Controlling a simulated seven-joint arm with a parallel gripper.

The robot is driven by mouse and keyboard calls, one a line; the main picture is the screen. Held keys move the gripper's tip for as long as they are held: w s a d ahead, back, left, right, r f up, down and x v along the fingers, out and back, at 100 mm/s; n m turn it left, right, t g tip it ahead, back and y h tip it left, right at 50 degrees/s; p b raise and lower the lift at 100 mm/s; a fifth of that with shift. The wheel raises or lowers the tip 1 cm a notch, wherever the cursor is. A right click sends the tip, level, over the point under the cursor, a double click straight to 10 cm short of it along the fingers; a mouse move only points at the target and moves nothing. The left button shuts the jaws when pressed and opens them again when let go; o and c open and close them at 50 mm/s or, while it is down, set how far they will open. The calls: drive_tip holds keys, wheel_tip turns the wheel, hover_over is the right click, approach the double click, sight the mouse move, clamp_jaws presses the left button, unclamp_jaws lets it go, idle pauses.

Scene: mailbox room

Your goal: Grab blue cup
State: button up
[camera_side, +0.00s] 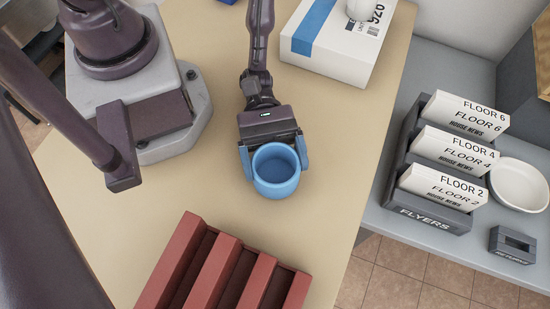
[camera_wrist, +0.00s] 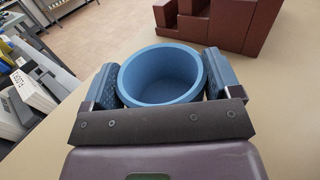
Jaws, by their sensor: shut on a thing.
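The blue cup (camera_side: 277,172) is upright, with its mouth facing up and nothing seen inside. My gripper (camera_side: 274,158) has one blue finger on each side of the cup and is shut on it. In the wrist view the cup (camera_wrist: 160,75) sits between the two textured finger pads, and my gripper (camera_wrist: 160,88) closes on its sides. The cup's base is hidden in the wrist view, and I cannot tell whether it touches the table.
A red-brown slotted rack (camera_side: 225,265) stands on the tan table (camera_side: 350,150) in front of the cup. A white box (camera_side: 335,45) is at the back right. A grey flyer holder (camera_side: 430,215) and a white bowl (camera_side: 520,185) are on the side shelf. Table right of the cup is clear.

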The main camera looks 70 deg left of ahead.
sight(275, 173)
wheel_tip(275, 173, up, 9)
drive_tip(key=shift+r, duration=0.15)
idle(0.4)
